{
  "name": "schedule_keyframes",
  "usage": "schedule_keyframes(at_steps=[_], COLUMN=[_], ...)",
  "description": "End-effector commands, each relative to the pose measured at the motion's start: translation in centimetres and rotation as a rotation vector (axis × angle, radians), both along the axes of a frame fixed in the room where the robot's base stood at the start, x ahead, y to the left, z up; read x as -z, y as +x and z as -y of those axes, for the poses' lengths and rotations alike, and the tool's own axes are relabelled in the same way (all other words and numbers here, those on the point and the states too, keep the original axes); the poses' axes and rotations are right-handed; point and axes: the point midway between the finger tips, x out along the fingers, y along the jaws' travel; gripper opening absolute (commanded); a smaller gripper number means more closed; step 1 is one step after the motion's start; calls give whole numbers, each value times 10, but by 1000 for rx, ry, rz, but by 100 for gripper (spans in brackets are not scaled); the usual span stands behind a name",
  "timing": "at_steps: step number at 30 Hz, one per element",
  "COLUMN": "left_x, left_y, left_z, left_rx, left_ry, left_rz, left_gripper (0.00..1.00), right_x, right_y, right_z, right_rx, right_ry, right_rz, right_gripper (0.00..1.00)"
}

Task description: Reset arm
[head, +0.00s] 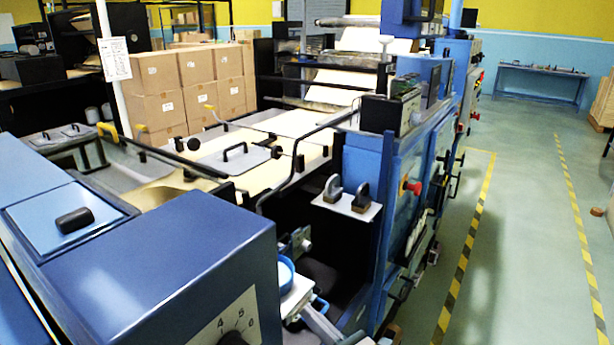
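Neither of my grippers can be made out in the head view. The task names only an arm, and I cannot tell from the picture which part it means. A paper-processing machine fills the middle, with a pale kraft web (300,122) running back toward a roller (347,21). A bent black bar (292,178) crosses beside the web. A red knob (411,187) sticks out of the side panel.
A blue cabinet (160,265) with a numbered dial (232,338) stands close in front. Stacked cardboard boxes (195,88) stand behind the machine. A blue bench (541,84) is against the far wall. Open floor (525,220) with yellow-black stripes lies at right.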

Motion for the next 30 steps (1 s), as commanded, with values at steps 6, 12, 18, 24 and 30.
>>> schedule_keyframes(at_steps=[6,12,18,24,30], left_x=[0,0,0,0,0], left_y=[0,0,0,-1,-3], left_z=[0,0,0,0,0], left_rx=[0,0,0,-1,-1], left_ry=[0,0,0,0,-1], left_rz=[0,0,0,-1,-3], left_gripper=[28,28,28,28,28], right_x=[0,55,126,165,180], right_y=[-9,-52,-141,-227,-283], right_z=[86,171,221,231,229], right_rx=[310,629,976,1258,1443], right_ry=[583,1119,1590,1874,2010], right_rz=[-367,-725,-1049,-1255,-1362], right_gripper=[0,0,0,0,0])
